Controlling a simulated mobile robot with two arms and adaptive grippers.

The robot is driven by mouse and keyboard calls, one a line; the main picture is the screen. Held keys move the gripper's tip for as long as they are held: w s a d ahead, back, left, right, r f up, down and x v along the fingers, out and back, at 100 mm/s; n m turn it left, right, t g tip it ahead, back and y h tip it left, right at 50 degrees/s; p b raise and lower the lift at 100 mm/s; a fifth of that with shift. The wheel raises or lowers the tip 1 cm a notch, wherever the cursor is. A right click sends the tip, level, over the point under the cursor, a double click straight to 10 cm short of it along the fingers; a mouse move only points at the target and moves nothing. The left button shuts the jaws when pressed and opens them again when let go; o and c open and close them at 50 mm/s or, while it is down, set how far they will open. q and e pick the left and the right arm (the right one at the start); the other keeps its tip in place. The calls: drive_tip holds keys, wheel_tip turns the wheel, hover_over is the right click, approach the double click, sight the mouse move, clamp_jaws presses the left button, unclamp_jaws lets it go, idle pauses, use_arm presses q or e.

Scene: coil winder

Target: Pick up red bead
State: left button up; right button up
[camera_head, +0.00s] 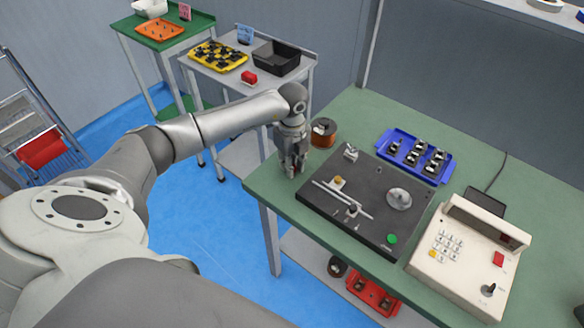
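My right gripper is not in view.
A blue tray (385,146) of small dark parts stands behind the winder plate. A beige keypad unit (470,250) stands at the right.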

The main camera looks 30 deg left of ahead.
use_arm(q)
drive_tip(key=shift+r, duration=0.1)
drive_tip(key=shift+c, duration=0.2)
drive_tip(key=shift+w+r+b, duration=0.1)
drive_tip(key=shift+r+b, duration=0.25)
drive_tip(key=shift+r, duration=0.25)
drive_tip(key=s+a+r+b, duration=0.4)
drive_tip(key=s+a+r, duration=0.5)
drive_tip(key=s+r, duration=0.1)
drive_tip(key=shift+s+r, duration=0.4)
drive_tip(key=shift+r, duration=0.45)
